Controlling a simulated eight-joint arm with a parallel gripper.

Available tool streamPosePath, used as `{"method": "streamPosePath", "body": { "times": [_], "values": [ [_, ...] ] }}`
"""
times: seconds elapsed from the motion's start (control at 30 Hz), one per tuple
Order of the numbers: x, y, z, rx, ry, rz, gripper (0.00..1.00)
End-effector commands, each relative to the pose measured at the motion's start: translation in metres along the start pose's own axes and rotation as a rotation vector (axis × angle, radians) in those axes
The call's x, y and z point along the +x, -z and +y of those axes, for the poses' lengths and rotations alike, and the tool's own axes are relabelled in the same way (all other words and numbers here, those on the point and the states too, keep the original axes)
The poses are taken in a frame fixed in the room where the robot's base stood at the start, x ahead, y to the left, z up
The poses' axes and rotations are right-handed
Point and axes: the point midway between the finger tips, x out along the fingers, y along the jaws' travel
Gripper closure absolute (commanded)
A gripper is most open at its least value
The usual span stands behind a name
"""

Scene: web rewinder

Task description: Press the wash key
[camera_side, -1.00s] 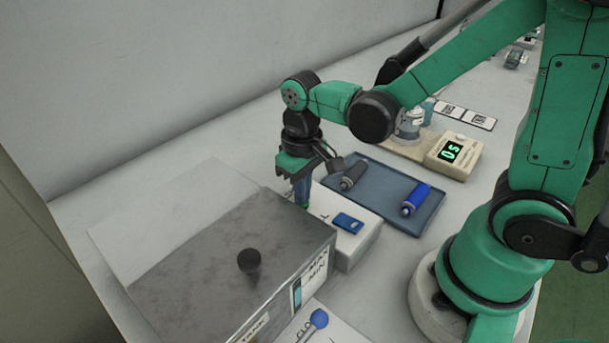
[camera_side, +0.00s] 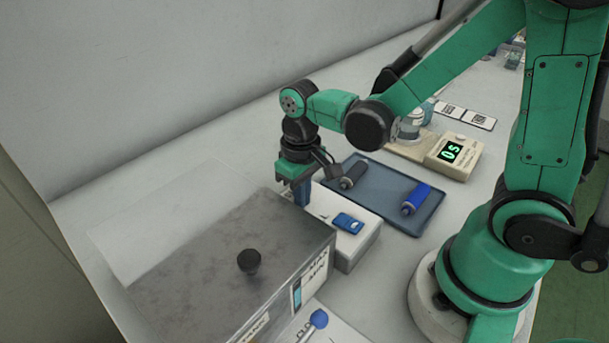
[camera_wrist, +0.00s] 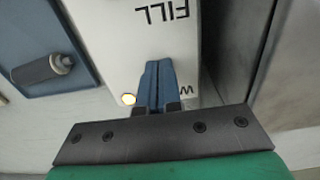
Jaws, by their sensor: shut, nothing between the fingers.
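A white key box (camera_side: 342,256) stands behind the metal tank in the side view. A blue key (camera_side: 348,223) shows on its top; the wash key is not clearly visible. The wrist view shows the white top (camera_wrist: 168,40) with upside-down "FILL" and part of a "W" marking (camera_wrist: 186,90) beside my fingers. My gripper (camera_side: 301,203) is shut and empty, pointing down over the far end of the box. Its blue fingers (camera_wrist: 158,68) hide what lies under them, and I cannot tell whether the tips touch a key. A small lamp (camera_wrist: 128,99) glows yellow-white.
The metal tank (camera_side: 215,255) with a black knob (camera_side: 249,261) stands close in front of the gripper. A blue-grey tray (camera_side: 385,190) holds a dark cylinder (camera_side: 353,174) and a blue cylinder (camera_side: 417,198). A timer (camera_side: 454,157) reads 0s.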

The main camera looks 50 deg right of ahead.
Motion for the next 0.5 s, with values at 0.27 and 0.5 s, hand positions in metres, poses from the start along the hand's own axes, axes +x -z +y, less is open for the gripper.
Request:
{"method": "streamPosePath", "body": {
  "times": [0.27,0.5],
  "values": [
    [-0.022,0.001,0.000,0.001,0.000,0.014,1.00],
    [-0.055,0.000,0.000,0.000,0.000,0.005,1.00]
  ]
}}
